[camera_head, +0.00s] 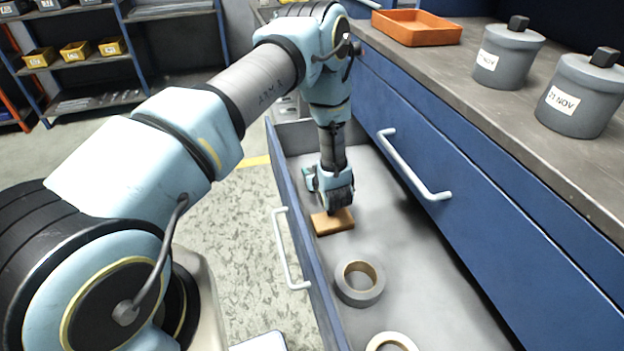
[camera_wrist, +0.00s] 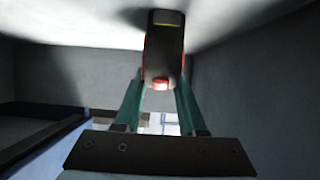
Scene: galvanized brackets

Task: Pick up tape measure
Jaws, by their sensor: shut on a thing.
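The tape measure (camera_wrist: 163,48) is a dark case with red edges, a red button and a yellow stripe. In the wrist view it stands between the two teal fingers of my gripper (camera_wrist: 161,92), which is shut on it. In the head view my gripper (camera_head: 333,188) points down into the open blue drawer, just behind a brown block. I cannot make out the tape measure clearly there, nor tell whether it touches the drawer floor.
The open drawer (camera_head: 420,262) also holds the brown block (camera_head: 333,222), a grey tape roll (camera_head: 359,285) and a pale ring (camera_head: 391,342). The blue cabinet front with a handle (camera_head: 412,165) rises close on the right. An orange tray (camera_head: 416,27) and two grey canisters stand on the counter.

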